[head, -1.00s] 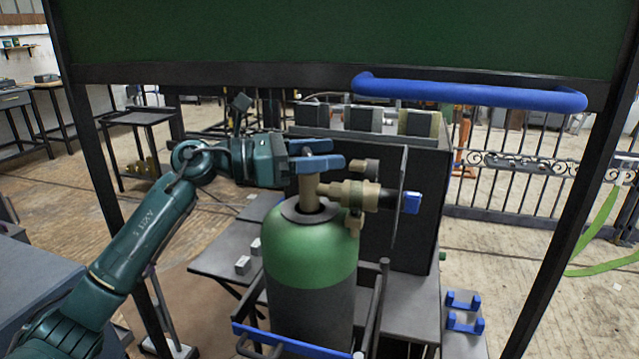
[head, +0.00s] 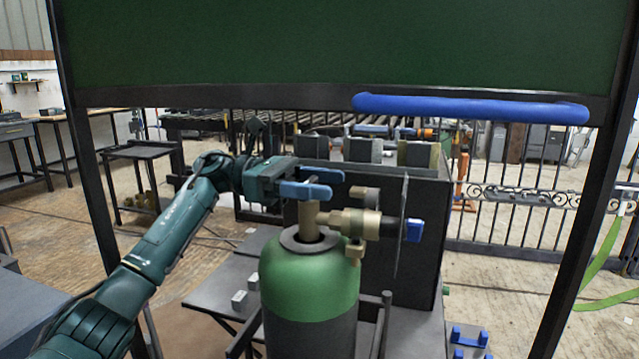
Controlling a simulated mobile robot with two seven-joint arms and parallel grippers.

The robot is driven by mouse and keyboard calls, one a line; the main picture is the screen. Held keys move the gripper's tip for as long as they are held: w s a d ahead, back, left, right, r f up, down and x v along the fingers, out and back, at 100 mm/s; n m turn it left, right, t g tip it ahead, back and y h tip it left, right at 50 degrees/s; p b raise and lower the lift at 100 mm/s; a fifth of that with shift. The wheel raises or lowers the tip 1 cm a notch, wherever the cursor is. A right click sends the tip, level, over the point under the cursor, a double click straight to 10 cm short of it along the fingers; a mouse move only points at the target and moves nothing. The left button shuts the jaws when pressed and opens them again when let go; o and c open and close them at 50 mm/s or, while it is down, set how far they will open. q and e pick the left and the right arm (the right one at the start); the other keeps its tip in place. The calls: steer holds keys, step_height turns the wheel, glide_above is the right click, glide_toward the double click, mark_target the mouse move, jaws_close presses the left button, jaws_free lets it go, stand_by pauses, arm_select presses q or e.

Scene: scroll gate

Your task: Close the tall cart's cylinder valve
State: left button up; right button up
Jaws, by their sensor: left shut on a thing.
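A green-shouldered gas cylinder (head: 310,282) stands upright on the cart (head: 386,318), low in the middle of the head view. A brass valve body (head: 309,216) rises from its neck, with a brass regulator (head: 352,223) and a blue knob (head: 414,230) on its right. My left gripper (head: 322,183) comes in from the left at the top of the valve stem. Its blue fingers are shut on the valve's top, and they hide the part they grip. My right gripper is not in view.
A dark green panel with a blue bar handle (head: 470,107) hangs across the top, between two dark posts. A dark box (head: 420,180) stands right behind the cylinder. A barred gate (head: 520,190) is farther right. Open floor shows at the left.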

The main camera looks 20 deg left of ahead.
arm_select(q)
steer(key=o, duration=1)
step_height(320, 180, up, 10)
steer(key=p, duration=0.1)
steer(key=shift+d+f, duration=0.1)
